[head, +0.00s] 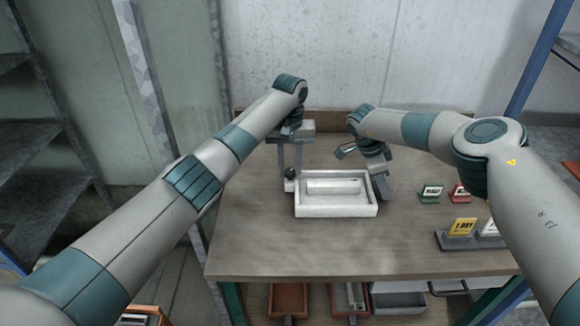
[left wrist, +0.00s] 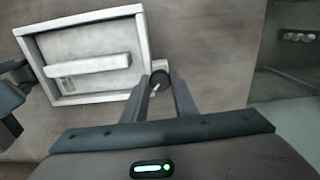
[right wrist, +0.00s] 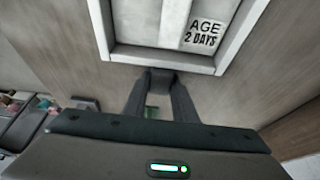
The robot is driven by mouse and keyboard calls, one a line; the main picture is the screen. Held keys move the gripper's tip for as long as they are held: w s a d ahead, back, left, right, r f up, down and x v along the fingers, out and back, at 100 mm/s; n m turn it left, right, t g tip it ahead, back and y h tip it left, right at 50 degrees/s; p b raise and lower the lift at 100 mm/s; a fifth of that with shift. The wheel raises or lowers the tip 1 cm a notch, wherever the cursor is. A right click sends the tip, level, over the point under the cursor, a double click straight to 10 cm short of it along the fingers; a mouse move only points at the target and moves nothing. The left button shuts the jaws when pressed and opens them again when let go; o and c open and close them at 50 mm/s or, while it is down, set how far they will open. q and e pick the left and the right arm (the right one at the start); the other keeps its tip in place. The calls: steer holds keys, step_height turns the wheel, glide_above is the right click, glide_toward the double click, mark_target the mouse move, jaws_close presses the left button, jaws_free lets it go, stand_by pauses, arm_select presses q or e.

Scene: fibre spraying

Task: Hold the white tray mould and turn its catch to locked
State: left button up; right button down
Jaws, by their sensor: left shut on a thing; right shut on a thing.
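The white tray mould (head: 336,211) lies flat on the wooden bench, with a raised white bar inside it. It also shows in the left wrist view (left wrist: 140,35), and the right wrist view shows an "AGE 2 DAYS" label in it. Its catch, a dark round knob (head: 290,173) with a small pale pointer, sits on the left side. My left gripper (left wrist: 160,84) is shut on the knob from above. I cannot read which way the catch is set. My right gripper (right wrist: 160,80) is shut on a dark grip piece at the mould's right side; the fingers partly hide it.
A green card (head: 431,193) and a red card (head: 459,192) stand right of the mould. A yellow card (head: 463,227) stands in a dark holder nearer the front right. The bench top (head: 270,245) is clear in front of the mould. Bins sit below.

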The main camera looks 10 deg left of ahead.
mark_target(290, 171)
arm_select(q)
steer(key=m, duration=0.4)
steer(key=shift+m, duration=0.4)
steer(key=m, duration=0.4)
steer(key=shift+m, duration=0.3)
steer(key=o, duration=1.1)
steer(key=shift+r, duration=0.1)
step_height(290, 171, up, 12)
steer(key=shift+f, duration=0.1)
